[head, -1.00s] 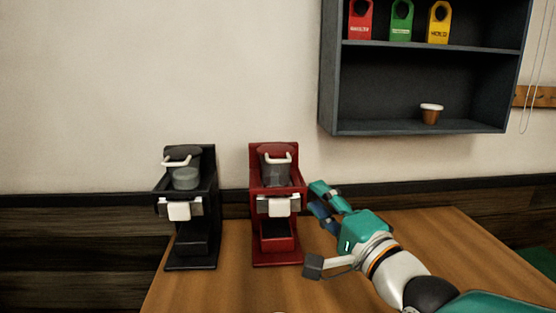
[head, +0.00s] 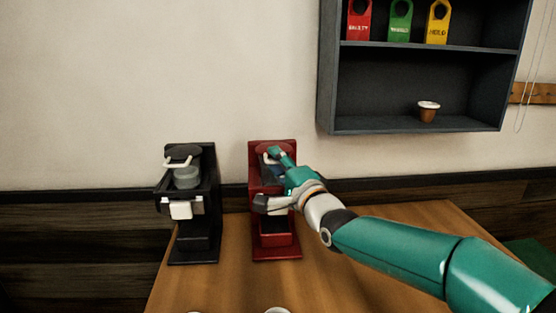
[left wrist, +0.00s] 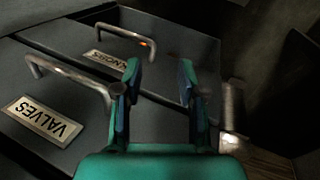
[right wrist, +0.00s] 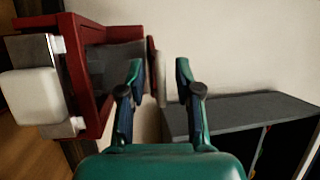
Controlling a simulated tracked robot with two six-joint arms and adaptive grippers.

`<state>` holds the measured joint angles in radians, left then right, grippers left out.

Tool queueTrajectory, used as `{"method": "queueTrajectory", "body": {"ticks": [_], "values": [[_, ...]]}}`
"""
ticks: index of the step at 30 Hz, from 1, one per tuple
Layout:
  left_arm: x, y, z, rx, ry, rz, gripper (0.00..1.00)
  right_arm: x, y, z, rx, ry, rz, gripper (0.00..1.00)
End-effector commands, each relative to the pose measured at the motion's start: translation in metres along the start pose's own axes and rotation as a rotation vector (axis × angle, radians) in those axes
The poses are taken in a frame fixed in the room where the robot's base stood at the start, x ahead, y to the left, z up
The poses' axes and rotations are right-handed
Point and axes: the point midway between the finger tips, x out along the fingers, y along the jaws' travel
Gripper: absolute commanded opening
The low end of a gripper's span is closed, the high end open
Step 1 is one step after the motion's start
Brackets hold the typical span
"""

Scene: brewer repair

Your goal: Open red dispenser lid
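The red dispenser (head: 259,148) stands on the table, right of the black one. My left gripper (left wrist: 158,72) is open and empty, above labelled drawers.
A black dispenser (head: 190,245) stands to the left. A dark wall shelf (head: 330,90) holds red, green and yellow tags and a small brown cup (head: 428,112). Drawers marked VALVES (left wrist: 42,118) and KNOBS lie below my left gripper. The table (head: 215,290) is mostly clear in front.

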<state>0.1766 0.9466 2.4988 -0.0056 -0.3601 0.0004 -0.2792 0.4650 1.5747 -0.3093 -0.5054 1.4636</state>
Motion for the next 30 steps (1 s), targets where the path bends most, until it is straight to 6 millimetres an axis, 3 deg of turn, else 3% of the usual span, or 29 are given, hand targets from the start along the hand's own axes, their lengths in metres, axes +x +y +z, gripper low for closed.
{"method": "queueTrajectory", "body": {"ticks": [6, 12, 30], "values": [[0.0002, -0.0001, 0.0, 0.0, 0.0, 0.0, 0.4, 0.0002, 0.0004, 0.0004, 0.0, -0.001, 0.0, 0.34], [0.0001, -0.0001, 0.0, 0.0, 0.0, 0.0, 0.4, 0.0001, 0.0002, 0.0003, 0.0, -0.001, 0.0, 0.0], [-0.0046, 0.0016, 0.0, 0.0, 0.0, 0.0, 0.4, -0.002, -0.0052, -0.007, 0.009, 0.011, 0.017, 0.0]]}}
